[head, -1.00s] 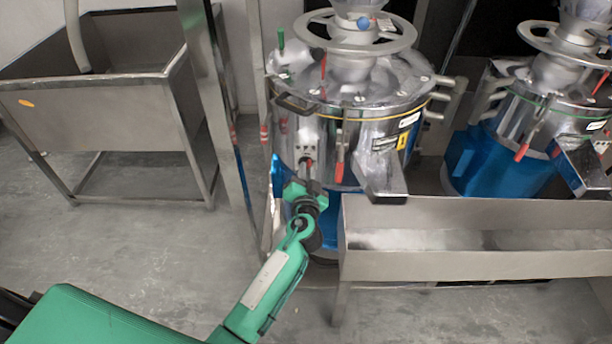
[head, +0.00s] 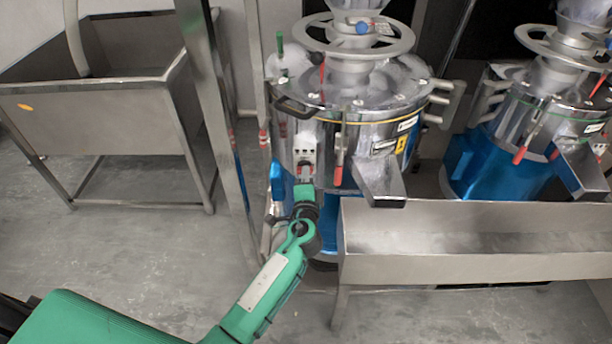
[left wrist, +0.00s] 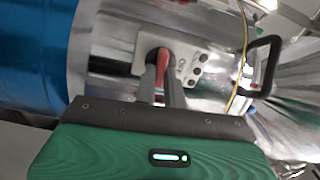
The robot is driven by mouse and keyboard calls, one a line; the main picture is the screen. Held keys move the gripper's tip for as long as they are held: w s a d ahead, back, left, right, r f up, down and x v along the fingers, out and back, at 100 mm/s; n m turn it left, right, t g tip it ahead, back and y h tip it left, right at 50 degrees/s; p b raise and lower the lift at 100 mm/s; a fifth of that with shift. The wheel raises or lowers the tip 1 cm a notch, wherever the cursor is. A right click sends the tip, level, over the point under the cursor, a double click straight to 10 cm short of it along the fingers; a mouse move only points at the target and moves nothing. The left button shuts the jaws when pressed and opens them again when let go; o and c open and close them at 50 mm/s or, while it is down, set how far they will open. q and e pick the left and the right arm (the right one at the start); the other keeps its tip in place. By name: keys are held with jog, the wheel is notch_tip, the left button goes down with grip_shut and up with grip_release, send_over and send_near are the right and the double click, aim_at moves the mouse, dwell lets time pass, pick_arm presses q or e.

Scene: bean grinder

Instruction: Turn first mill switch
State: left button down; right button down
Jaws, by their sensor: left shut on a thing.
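The first mill (head: 345,115) is a shiny steel drum on a blue base, with a handwheel on top. A pale switch panel (head: 305,146) sits on its front left; it also shows in the left wrist view (left wrist: 196,64) with several dark buttons. The red switch (left wrist: 162,62) on this panel stands between my left gripper's two fingers. My left gripper (head: 304,172) is at the panel, its fingers (left wrist: 161,75) closed on the red switch. The fingers hide part of the switch. My right gripper is not in view.
A steel trough (head: 475,235) stands in front of the mills, right of my left arm. A second mill (head: 535,120) is at the right. A steel post (head: 215,120) and a sink (head: 100,110) are at the left.

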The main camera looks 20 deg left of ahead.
pick_arm(q)
jog(key=shift+m, duration=0.5)
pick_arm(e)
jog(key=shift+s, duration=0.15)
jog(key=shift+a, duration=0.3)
pick_arm(q)
jog(key=c, duration=1.5)
grip_release()
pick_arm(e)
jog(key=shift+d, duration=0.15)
